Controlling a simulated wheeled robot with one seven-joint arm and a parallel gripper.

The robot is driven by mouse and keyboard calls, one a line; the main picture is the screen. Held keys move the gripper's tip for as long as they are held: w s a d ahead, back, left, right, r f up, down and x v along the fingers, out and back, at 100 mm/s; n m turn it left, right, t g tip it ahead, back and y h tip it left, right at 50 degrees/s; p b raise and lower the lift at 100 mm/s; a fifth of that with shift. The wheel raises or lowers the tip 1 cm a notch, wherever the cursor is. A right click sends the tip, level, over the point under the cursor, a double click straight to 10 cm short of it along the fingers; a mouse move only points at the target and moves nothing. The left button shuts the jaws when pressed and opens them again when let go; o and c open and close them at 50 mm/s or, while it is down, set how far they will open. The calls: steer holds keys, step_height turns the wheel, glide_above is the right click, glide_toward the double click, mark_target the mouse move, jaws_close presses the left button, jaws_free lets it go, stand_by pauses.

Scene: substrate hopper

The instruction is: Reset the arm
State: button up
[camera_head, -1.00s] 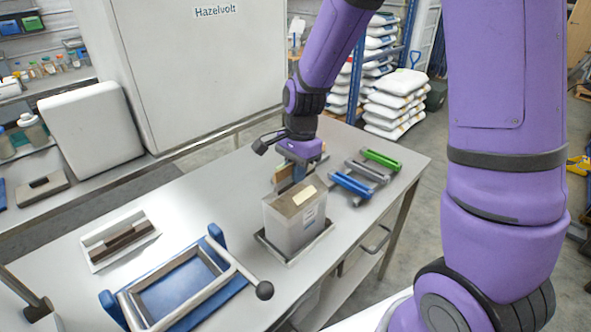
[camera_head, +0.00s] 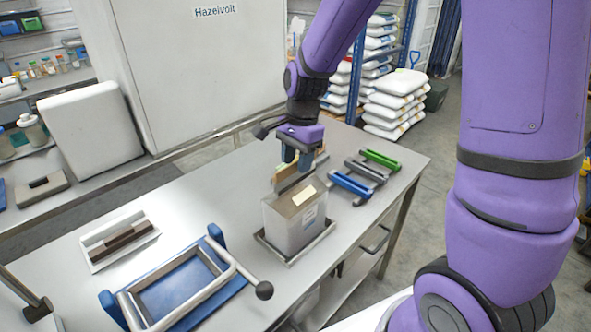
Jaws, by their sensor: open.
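My purple arm reaches in from the right, with its wrist over the far part of the steel table (camera_head: 225,190). My gripper (camera_head: 297,165) points down, open, with its blue-grey fingers above and behind the grey substrate hopper (camera_head: 300,220). A tan upright piece (camera_head: 288,179) stands at the hopper's back edge, just below the fingers. Whether the fingers touch it cannot be told. The hopper stands upright in a shallow metal tray (camera_head: 328,233).
Blue (camera_head: 350,185), grey (camera_head: 367,172) and green (camera_head: 381,159) handled tools lie right of the hopper. A blue frame with a lever (camera_head: 185,285) stands front left. A white tray with a brown block (camera_head: 119,240) lies left. A large white cabinet (camera_head: 195,75) rises behind.

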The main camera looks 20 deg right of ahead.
steer(key=r, duration=0.4)
steer(key=d+r, duration=0.1)
steer(key=r, duration=0.1)
steer(key=shift+w+r, duration=0.25)
steer(key=shift+r, duration=0.1)
steer(key=shift+s+d+r, duration=0.1)
steer(key=shift+s+r, duration=0.05)
steer(key=shift+r, duration=0.4)
steer(key=s+d+r+n+t, duration=0.1)
steer(key=s+r+n+t, duration=0.1)
steer(key=s+r+n, duration=0.2)
steer(key=s+d+r+n+t+h, duration=0.1)
steer(key=s+r+n, duration=0.3)
steer(key=s, duration=0.6)
steer(key=s+d+r+n+t, duration=0.3)
steer(key=s+r+n, duration=0.1)
steer(key=s, duration=0.3)
steer(key=shift+s+d+r+n+h, duration=0.2)
steer(key=shift+s+n+h, duration=0.1)
steer(key=shift+n, duration=0.4)
